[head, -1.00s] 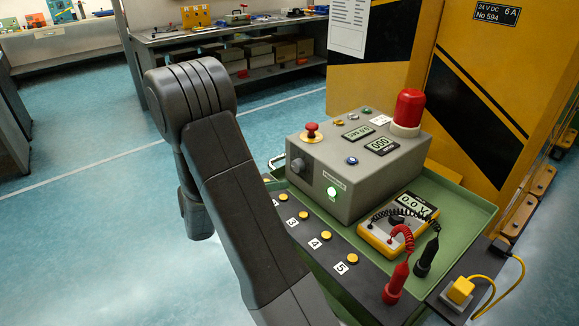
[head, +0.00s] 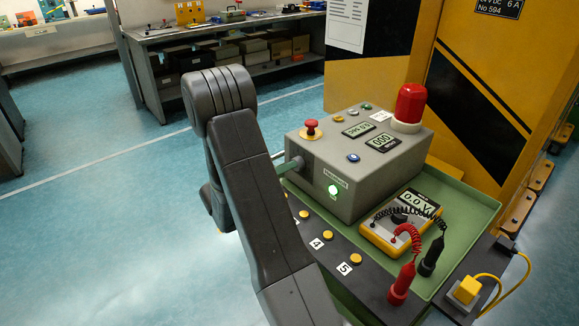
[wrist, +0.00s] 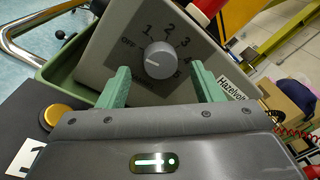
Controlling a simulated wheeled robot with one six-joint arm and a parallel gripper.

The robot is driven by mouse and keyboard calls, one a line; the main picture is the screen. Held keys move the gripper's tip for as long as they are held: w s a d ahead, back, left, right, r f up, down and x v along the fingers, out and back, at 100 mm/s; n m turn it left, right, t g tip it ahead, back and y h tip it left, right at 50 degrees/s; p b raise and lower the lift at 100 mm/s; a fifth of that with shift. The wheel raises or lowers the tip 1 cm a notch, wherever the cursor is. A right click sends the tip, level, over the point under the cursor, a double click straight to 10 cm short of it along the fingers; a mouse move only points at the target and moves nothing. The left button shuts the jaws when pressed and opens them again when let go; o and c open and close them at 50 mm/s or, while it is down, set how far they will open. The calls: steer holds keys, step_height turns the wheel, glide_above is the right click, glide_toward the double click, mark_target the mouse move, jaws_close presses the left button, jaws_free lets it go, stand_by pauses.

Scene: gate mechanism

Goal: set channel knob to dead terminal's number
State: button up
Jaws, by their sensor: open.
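The channel knob (wrist: 160,59) is a round grey dial on the control box's side face, with OFF and numbers 1 to 5 around it. A pale mark shows on its left part; I cannot tell exactly which label it meets. My gripper (wrist: 157,72) is open, its green fingers either side of the knob's lower part, apart from it. In the head view a green finger (head: 289,166) hides the knob. The yellow terminals (head: 328,235) sit in a numbered row on the black strip; 4 and 5 are readable. The multimeter (head: 401,224) reads 0.0 V.
The grey control box (head: 370,190) carries a red mushroom button (head: 312,129), a red beacon (head: 410,104) and a lit green lamp (head: 333,190). A red probe (head: 402,283) and a black probe (head: 431,257) stand beside the multimeter.

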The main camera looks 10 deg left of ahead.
steer(key=shift+x, duration=1.3)
steer(key=shift+c, duration=0.2)
steer(key=c, duration=1)
steer(key=shift+o, duration=0.2)
